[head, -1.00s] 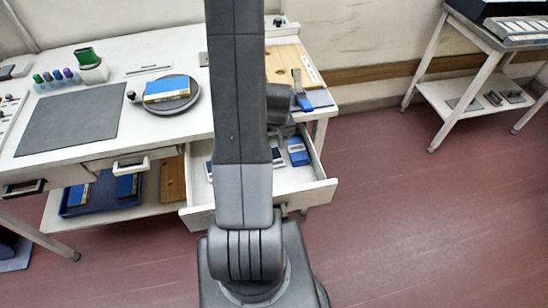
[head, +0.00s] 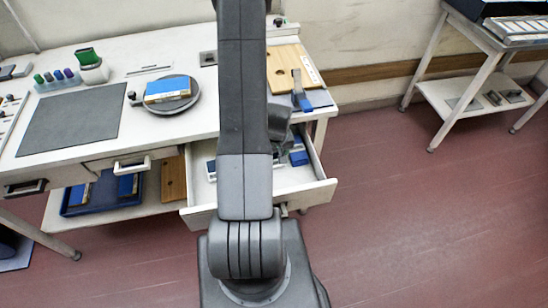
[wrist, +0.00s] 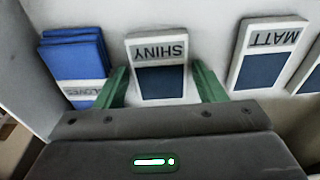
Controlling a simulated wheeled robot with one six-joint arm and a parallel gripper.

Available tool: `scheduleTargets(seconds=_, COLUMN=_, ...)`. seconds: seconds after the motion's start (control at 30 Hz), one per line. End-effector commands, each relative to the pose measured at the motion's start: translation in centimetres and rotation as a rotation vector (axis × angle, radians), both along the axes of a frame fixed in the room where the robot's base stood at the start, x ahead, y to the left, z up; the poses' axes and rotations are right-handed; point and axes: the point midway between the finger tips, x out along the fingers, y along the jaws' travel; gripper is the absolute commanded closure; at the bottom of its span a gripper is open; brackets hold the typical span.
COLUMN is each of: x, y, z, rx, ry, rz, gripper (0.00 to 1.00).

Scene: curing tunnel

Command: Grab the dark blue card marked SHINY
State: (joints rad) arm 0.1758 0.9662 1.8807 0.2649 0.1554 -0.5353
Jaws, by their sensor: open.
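The SHINY card (wrist: 160,52) lies in an open drawer (head: 312,190). It has a white border, a dark blue panel and the word SHINY, upside down in the wrist view. My gripper (wrist: 161,80) is open, with one green finger on each side of the card's lower part. The fingers are apart from each other, and I cannot tell whether they touch the card. In the head view my arm hides most of the gripper and the card.
A similar MATT card (wrist: 268,54) lies to the right, with another card edge beyond it. A stack of blue packs labelled GLOVES (wrist: 76,62) lies close on the left. The drawer walls surround them. The bench top (head: 130,68) is above the drawer.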

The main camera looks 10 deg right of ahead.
Motion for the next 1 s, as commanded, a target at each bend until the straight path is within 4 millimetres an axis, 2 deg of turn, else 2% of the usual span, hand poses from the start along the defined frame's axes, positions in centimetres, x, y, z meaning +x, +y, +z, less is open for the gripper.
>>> scheduleTargets(seconds=0.1, x=0.0, y=0.0, z=0.0, rx=0.0, ry=0.0, rz=0.0, gripper=0.36)
scheduleTargets(seconds=0.27, x=0.0, y=0.0, z=0.0, rx=0.0, ry=0.0, rz=0.0, gripper=0.68)
scheduleTargets(seconds=0.3, x=0.0, y=0.0, z=0.0, rx=0.0, ry=0.0, rz=0.0, gripper=0.7)
scheduleTargets(seconds=0.73, x=0.1, y=0.0, z=0.7, rx=0.0, ry=-0.001, rz=0.002, gripper=0.7)
scheduleTargets(seconds=0.87, x=0.1, y=0.0, z=2.0, rx=0.0, ry=-0.003, rz=0.001, gripper=0.7)
scheduleTargets(seconds=1.0, x=0.1, y=0.0, z=4.1, rx=-0.001, ry=-0.005, rz=0.002, gripper=0.7)
